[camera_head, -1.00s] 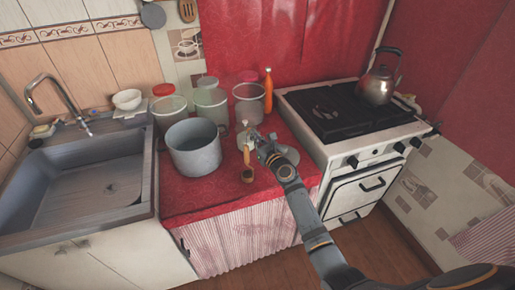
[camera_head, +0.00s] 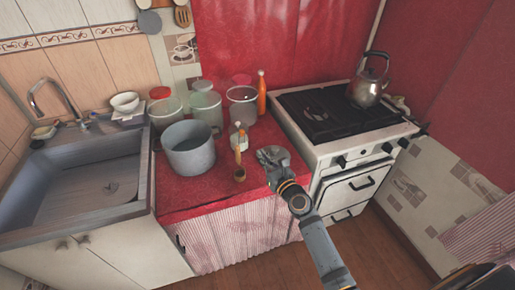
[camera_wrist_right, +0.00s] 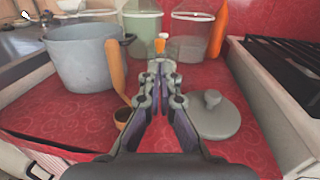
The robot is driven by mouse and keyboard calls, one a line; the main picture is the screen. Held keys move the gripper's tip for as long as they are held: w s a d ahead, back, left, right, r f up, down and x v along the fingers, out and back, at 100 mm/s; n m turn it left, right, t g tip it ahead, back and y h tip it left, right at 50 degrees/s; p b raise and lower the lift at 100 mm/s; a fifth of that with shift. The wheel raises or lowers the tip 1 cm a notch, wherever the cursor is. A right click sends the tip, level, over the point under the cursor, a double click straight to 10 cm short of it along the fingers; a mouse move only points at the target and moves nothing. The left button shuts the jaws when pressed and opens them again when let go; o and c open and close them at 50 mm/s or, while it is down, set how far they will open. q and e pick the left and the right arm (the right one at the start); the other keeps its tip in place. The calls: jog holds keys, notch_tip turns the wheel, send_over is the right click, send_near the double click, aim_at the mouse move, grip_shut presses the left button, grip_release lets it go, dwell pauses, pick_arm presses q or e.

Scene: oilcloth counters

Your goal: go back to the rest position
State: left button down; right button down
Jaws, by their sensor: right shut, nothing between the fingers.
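My right gripper (camera_head: 270,157) is over the right part of the red counter (camera_head: 205,193), beside the stove, and hides part of the grey lid there. In the right wrist view my right gripper (camera_wrist_right: 163,75) has its fingers together with nothing between them. The lid (camera_wrist_right: 214,117) lies on the red cloth just right of the fingers. A wooden-handled ladle (camera_wrist_right: 117,72) is just left of them; it also shows in the head view (camera_head: 239,174). My left gripper is not in view.
A grey pot (camera_head: 191,150) stands left of the ladle. A small bottle (camera_head: 238,140), lidded jars (camera_head: 206,107) and an orange bottle (camera_head: 262,95) stand behind. The stove (camera_head: 325,110) with a kettle (camera_head: 368,87) is right; the sink (camera_head: 85,175) is left.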

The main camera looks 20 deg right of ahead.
jog(key=s+a+f+n+g+y, duration=0.1)
jog(key=s+a+f+n+g, duration=0.25)
jog(key=s+n, duration=0.55)
jog(key=s+a+f+n+g+y, duration=0.15)
jog(key=s+f+n+g, duration=0.3)
jog(key=n, duration=0.85)
jog(key=s+d+f+n+g+h, duration=0.1)
jog(key=s+d+n+g+h, duration=0.2)
jog(key=s+d+n, duration=0.4)
jog(key=s+d+f+n+g+h, duration=0.2)
jog(key=s+d+n+g+h, duration=0.15)
jog(key=s+n, duration=0.4)
notch_tip(320, 180, down, 23)
jog(key=s+d+m, duration=0.2)
jog(key=s, duration=0.1)
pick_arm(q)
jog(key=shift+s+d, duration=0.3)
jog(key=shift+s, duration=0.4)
pick_arm(e)
jog(key=s+d+f+g, duration=0.1)
jog(key=s+f+g, duration=0.1)
jog(key=s+f, duration=1.6)
jog(key=shift+s+d+f, duration=0.15)
jog(key=shift+s+f, duration=0.15)
jog(key=shift+s, duration=0.4)
